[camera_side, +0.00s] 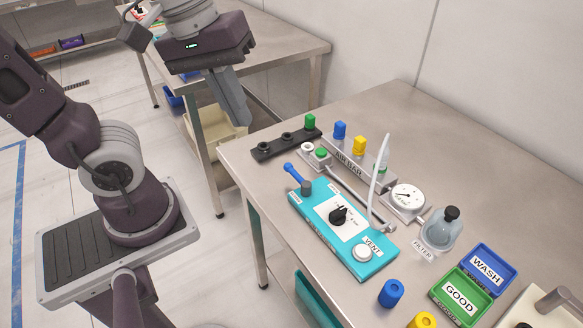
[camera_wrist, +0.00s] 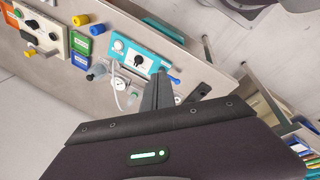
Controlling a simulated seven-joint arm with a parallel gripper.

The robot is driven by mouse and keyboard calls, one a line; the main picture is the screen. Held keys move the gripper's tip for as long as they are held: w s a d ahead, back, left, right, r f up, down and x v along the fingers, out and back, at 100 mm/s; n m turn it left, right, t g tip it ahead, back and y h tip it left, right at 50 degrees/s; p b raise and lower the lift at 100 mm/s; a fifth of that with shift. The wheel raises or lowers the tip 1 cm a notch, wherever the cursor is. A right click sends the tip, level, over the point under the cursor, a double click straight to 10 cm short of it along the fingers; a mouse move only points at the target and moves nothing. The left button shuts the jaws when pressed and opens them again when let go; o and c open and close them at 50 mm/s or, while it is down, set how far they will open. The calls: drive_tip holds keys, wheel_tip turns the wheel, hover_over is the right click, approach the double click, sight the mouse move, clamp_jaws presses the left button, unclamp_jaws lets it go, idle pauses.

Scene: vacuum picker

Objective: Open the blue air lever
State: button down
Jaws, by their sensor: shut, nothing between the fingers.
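The blue air lever (camera_side: 293,173) is a short blue handle on a grey pivot at the back left corner of the teal panel (camera_side: 318,238). In the side view it angles up and left from the pivot. In the wrist view the blue lever (camera_wrist: 174,80) shows just beyond my fingertips, to their right. My gripper (camera_side: 240,117) is shut and empty. It hangs above and left of the bench, with a clear gap to the lever. In the wrist view my gripper's fingers (camera_wrist: 158,82) lie together and cover part of the bench.
The air bar (camera_side: 348,162) with coloured blocks, a gauge (camera_side: 407,198) and a clear hose (camera_side: 377,185) stand beyond the panel. A glass filter (camera_side: 443,228), blue WASH bin (camera_side: 508,257) and green GOOD bin (camera_side: 438,290) are at right. A black rack (camera_side: 273,149) sits near the lever.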

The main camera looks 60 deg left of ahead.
drive_tip(key=w+a+f+n+g, duration=0.1)
drive_tip(key=w+f+n+g, duration=0.3)
drive_tip(key=n, duration=0.5)
drive_tip(key=n+g+y, duration=0.2)
drive_tip(key=n+g, duration=0.1)
drive_tip(key=n, duration=1.6)
hover_over(297, 178)
drive_tip(key=s+a, duration=0.1)
drive_tip(key=a, duration=0.1)
wheel_tip(297, 178, down, 8)
drive_tip(key=shift+s+a+f, duration=0.1)
drive_tip(key=x, duration=0.9)
drive_tip(key=shift+f, duration=0.1)
drive_tip(key=w, duration=0.1)
drive_tip(key=w+f, duration=0.1)
drive_tip(key=shift+w+f, duration=0.25)
drive_tip(key=shift+w, duration=0.6)
